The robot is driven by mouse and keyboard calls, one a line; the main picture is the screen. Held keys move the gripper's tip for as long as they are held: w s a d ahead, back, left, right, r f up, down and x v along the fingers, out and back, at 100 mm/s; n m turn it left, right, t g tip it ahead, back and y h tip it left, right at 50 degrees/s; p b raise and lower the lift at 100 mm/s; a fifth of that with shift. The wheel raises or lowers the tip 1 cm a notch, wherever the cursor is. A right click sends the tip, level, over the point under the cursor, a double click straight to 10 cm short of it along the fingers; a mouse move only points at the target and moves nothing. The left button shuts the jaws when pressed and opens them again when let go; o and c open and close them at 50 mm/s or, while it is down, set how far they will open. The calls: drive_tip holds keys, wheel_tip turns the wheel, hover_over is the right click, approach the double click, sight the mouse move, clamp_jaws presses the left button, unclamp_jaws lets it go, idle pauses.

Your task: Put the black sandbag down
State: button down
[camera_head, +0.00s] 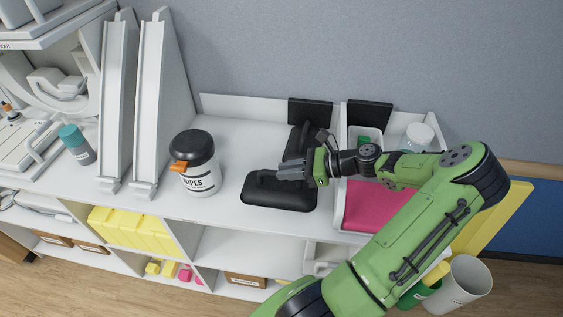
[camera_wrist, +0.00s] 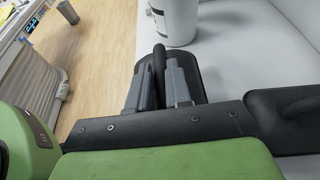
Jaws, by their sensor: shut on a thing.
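The black sandbag (camera_head: 280,197) is a dark, flat pad with a raised handle, at the front edge of the white counter in the head view. My gripper (camera_head: 284,172) is over it, shut on its handle. In the wrist view, the two grey fingers (camera_wrist: 158,88) stand on either side of the black handle (camera_wrist: 158,60), with the sandbag's dark body (camera_wrist: 190,62) behind them. I cannot tell whether its underside touches the counter. Another black piece with a loop (camera_wrist: 288,112) lies to the right in the wrist view, and dark material (camera_head: 297,142) shows behind the gripper in the head view.
A white wipes canister (camera_head: 200,180) with a black lid and orange tab stands just left of the sandbag. A white tray with a pink bottom (camera_head: 375,207) is to the right. Two white rails (camera_head: 150,100) lean farther left. Bare white counter (camera_head: 240,140) lies behind the sandbag.

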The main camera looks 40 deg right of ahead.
sight(288, 185)
wheel_tip(288, 185, down, 4)
drive_tip(key=shift+a+f, duration=0.1)
drive_tip(key=shift+f, duration=0.3)
drive_tip(key=c, duration=1.5)
unclamp_jaws()
drive_tip(key=shift+f, duration=0.2)
drive_tip(key=o, duration=0.4)
drive_tip(key=shift+o, duration=0.2)
